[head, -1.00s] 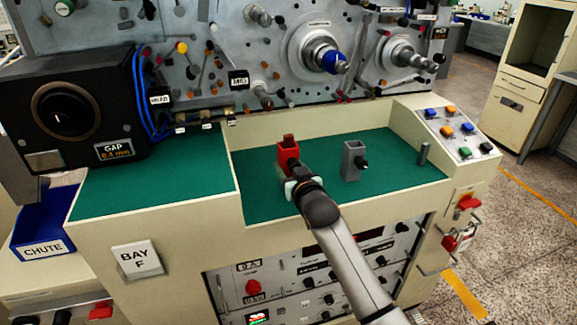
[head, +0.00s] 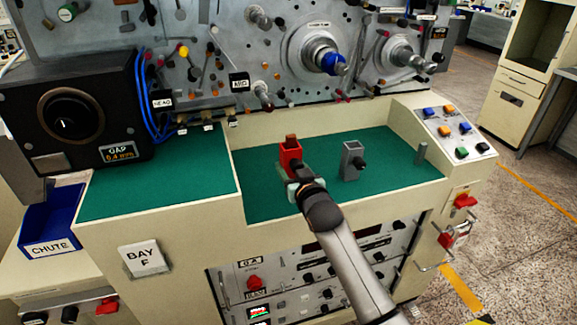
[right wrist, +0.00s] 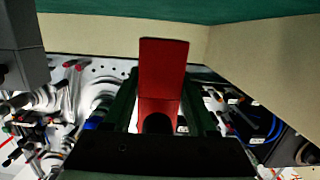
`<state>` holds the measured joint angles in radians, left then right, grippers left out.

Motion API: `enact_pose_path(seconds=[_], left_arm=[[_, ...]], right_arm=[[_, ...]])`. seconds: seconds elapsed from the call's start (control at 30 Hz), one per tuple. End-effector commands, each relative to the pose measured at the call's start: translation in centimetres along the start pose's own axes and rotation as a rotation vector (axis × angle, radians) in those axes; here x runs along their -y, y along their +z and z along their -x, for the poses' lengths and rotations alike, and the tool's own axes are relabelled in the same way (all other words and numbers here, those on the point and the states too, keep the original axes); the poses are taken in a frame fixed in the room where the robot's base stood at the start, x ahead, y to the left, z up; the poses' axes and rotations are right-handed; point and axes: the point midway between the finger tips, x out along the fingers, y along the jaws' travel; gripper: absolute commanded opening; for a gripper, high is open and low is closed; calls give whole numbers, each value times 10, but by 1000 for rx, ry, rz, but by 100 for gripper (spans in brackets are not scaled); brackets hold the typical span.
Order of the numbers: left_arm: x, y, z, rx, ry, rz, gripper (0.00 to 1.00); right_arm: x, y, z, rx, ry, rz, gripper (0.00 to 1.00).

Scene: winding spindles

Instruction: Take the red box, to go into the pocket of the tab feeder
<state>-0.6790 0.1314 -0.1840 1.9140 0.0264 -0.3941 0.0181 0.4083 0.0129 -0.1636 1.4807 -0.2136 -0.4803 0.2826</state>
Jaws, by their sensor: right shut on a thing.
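The red box (head: 290,158) is a small upright box with a brownish piece showing at its top. It is at the green work surface in the middle of the head view. My right gripper (head: 297,182) is shut on its near side. In the right wrist view the red box (right wrist: 162,80) fills the space between the dark fingers, with a dark round part at its lower end. I cannot tell whether the box touches the surface. No pocket of the tab feeder can be made out for sure. My left gripper is not in view.
A grey box (head: 352,161) with a dark knob stands right of the red box. The machine's panel (head: 200,60) with spindles rises behind. A black gap unit (head: 75,115) and blue chute (head: 50,222) are left. Green surface between is clear.

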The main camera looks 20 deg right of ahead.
Motion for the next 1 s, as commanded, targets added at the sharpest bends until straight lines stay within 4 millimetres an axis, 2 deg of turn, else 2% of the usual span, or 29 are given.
enact_pose_path(seconds=[0.5, 1.0], left_arm=[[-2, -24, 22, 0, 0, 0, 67], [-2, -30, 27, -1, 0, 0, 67]], right_arm=[[0, 2, 43, -3, 0, 0, 20], [0, 11, 82, -4, 0, 0, 20]])
